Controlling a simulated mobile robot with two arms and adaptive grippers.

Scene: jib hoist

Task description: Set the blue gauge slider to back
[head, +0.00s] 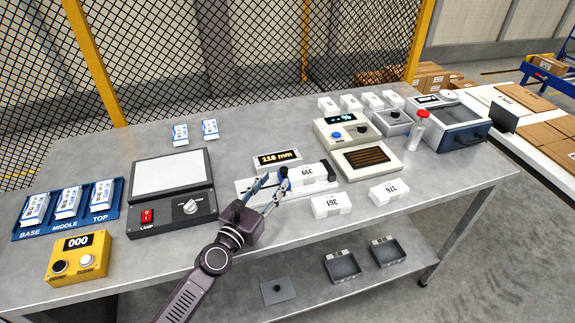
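The gauge has a pale grey bed (244,188) and a dark display (278,158) reading 118 mm. Its blue slider (284,174) stands at the left end of a white block marked 399 (307,174) lying on the bed. My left gripper (275,187) reaches in from the front, just in front of the blue slider. Its two fingers are spread apart with a gap between them; whether a fingertip touches the slider I cannot tell. The lower part of the slider is partly hidden by the fingers. My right gripper is not in view.
White blocks marked 261 (331,204) and 376 (389,193) lie right of the gauge. A lamp panel (172,190) stands to the left. A cream device with a dark grille (368,160) and a red-capped bottle (417,130) stand to the right.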

